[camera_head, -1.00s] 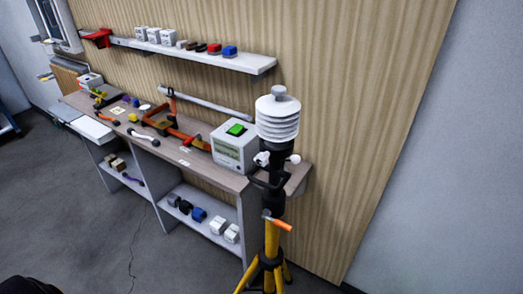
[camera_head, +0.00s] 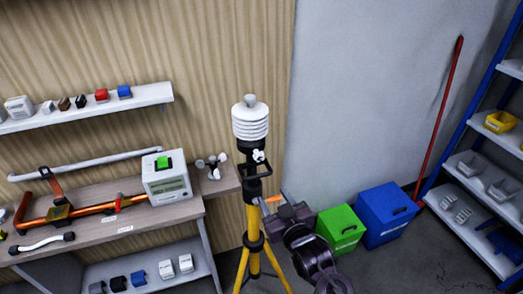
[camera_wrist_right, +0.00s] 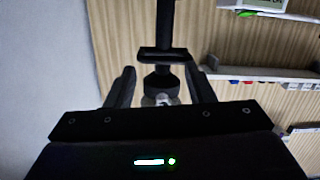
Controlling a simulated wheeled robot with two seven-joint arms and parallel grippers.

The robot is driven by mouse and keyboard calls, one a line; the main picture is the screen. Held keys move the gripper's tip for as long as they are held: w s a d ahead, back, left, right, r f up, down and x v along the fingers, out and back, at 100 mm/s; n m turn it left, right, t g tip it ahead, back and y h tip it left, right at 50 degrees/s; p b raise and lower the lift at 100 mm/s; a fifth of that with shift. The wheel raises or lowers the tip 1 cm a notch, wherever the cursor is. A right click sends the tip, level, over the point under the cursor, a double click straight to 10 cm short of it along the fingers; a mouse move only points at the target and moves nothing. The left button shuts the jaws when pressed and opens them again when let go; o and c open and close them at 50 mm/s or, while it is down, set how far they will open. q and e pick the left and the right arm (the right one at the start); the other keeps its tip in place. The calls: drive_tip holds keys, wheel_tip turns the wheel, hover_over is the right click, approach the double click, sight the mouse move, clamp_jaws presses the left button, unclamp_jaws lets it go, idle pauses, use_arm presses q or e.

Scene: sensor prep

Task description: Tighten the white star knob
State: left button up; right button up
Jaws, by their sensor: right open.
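The sensor stand has a white ribbed shield (camera_head: 250,122) on a black upright above a yellow tripod (camera_head: 253,222). The white star knob (camera_head: 258,156) shows small on the black part under the shield. My right gripper (camera_head: 289,222) is low and right of the stand, beside an orange-ended handle (camera_head: 290,212). In the right wrist view its fingers (camera_wrist_right: 161,72) are apart, with the stand's black bracket (camera_wrist_right: 163,55) seen between them. A small pale part lies lower between them; I cannot tell if it is the knob. My left gripper is out of view.
A bench (camera_head: 105,237) with a white box (camera_head: 167,178) and a small cup-wheel sensor (camera_head: 212,165) stands left. Green (camera_head: 341,228) and blue (camera_head: 387,214) bins are on the floor right. A blue-framed rack (camera_head: 480,168) stands far right.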

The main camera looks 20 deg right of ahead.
drive_tip(key=t, duration=0.2)
approach(260, 159)
drive_tip(key=w, duration=0.2)
drive_tip(key=w+p, duration=0.1)
drive_tip(key=w, duration=0.1)
drive_tip(key=w+p, duration=0.1)
drive_tip(key=w, duration=0.1)
drive_tip(key=w+p, duration=0.1)
drive_tip(key=w, duration=0.1)
drive_tip(key=shift+a+r, duration=0.3)
drive_tip(key=shift+r, duration=0.1)
drive_tip(key=shift+w+a+p, duration=0.1)
drive_tip(key=shift+w+p, duration=0.3)
drive_tip(key=shift+w, duration=0.1)
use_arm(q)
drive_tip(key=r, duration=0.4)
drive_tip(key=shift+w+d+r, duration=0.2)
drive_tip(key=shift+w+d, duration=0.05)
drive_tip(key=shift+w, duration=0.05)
use_arm(e)
drive_tip(key=shift+f, duration=0.15)
drive_tip(key=c, duration=1)
drive_tip(key=m, duration=0.3)
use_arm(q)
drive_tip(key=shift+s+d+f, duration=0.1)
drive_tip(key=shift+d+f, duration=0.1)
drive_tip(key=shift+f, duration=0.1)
use_arm(e)
drive_tip(key=shift+m, duration=1.4)
